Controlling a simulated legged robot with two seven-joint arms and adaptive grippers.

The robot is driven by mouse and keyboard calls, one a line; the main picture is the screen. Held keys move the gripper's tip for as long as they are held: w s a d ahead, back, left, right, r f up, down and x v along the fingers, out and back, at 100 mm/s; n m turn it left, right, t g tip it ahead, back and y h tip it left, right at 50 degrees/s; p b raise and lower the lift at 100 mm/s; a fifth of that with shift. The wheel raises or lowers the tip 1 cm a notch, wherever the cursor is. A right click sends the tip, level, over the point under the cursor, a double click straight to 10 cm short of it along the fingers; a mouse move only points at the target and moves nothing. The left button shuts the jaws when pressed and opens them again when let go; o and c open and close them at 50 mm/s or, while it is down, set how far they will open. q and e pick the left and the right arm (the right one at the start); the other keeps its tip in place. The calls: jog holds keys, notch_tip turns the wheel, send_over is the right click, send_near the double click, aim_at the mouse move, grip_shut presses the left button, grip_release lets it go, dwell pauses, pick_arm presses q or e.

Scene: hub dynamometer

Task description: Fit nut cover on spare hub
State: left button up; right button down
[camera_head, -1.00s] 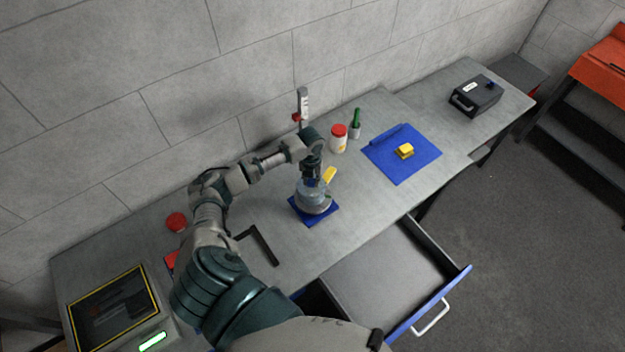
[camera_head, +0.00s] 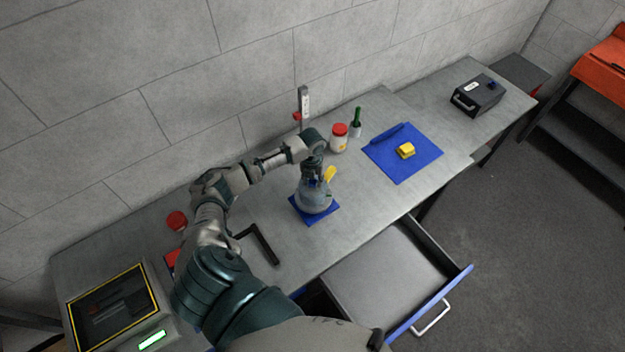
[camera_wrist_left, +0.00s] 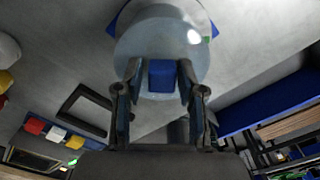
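The spare hub (camera_head: 318,212) sits on a small blue pad (camera_head: 326,216) in the middle of the bench, mostly hidden under the cover. The nut cover (camera_head: 310,196) is a blue-grey dome over the hub; I cannot tell whether it is fully seated. In the left wrist view the dome (camera_wrist_left: 162,38) has a blue knob (camera_wrist_left: 162,76). My left gripper (camera_head: 314,181) is above the dome, pointing down. Its fingertips (camera_wrist_left: 160,72) flank the knob closely and appear shut on it. My right gripper is out of view.
A yellow piece (camera_head: 329,174) stands behind the hub. A red-lidded jar (camera_head: 339,137) and a green-topped bottle (camera_head: 357,124) stand further back. A blue mat (camera_head: 414,168) carries a yellow block (camera_head: 405,151). A black angle piece (camera_head: 262,245) lies left of the hub. An open drawer (camera_head: 385,275) juts out in front.

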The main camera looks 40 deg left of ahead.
pick_arm(q)
notch_tip(320, 180, up, 11)
dwell(1.1)
dwell(0.5)
